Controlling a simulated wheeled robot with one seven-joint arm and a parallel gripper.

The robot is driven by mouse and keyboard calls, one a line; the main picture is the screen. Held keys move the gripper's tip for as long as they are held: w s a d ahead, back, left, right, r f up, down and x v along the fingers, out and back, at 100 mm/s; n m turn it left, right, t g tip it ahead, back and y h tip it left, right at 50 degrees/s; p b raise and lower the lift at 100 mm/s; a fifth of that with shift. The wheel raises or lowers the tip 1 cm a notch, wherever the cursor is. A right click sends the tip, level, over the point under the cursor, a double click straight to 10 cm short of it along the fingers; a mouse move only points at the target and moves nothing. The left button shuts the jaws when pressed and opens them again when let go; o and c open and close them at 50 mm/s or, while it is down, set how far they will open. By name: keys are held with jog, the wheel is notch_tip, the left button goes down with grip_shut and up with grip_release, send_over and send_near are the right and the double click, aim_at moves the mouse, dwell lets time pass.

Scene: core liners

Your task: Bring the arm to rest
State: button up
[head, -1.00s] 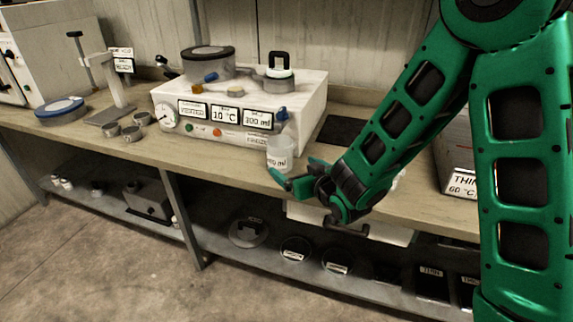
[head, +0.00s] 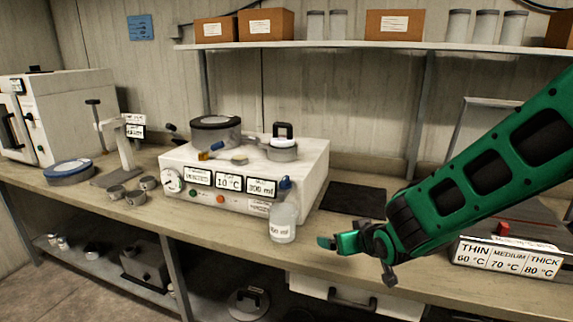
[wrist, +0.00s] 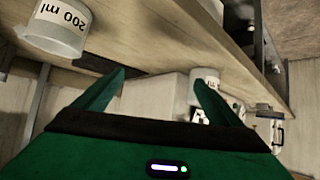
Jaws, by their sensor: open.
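My green gripper (head: 335,243) is at the end of my green arm (head: 490,175), which reaches in from the right in the head view. The gripper is above the front part of the bench (head: 235,240), to the right of a clear bottle (head: 283,224) with a ml label, and apart from it. In the wrist view the two fingers of my gripper (wrist: 160,78) stand wide apart with nothing held between them. A container marked 200 ml (wrist: 55,28) shows at that view's upper left. A second labelled cup (wrist: 205,78) shows behind the right finger.
A THIN/MEDIUM/THICK sign (head: 507,258) is below my arm at right. A shelf (head: 360,45) with boxes and jars runs above. A dark mat (head: 352,198) lies bare.

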jog(key=s+d+r+m+g+h, duration=0.1)
jog(key=s+d+r+g, duration=0.2)
jog(key=s+d, duration=0.5)
jog(key=s+d+r+m+g+h, duration=0.1)
jog(key=s+d+r+m+g, duration=0.15)
jog(key=s+d, duration=0.55)
jog(key=s+d+f+m+g, duration=0.1)
jog(key=s+d, duration=0.3)
jog(key=s, duration=0.5)
jog(key=s+d+m+g, duration=0.4)
jog(key=s+d, duration=0.1)
jog(key=s, duration=0.4)
jog(key=shift+s+f+m, duration=0.35)
jog(key=shift+f, duration=0.05)
jog(key=shift+w+f, duration=0.25)
jog(key=shift+w, duration=0.4)
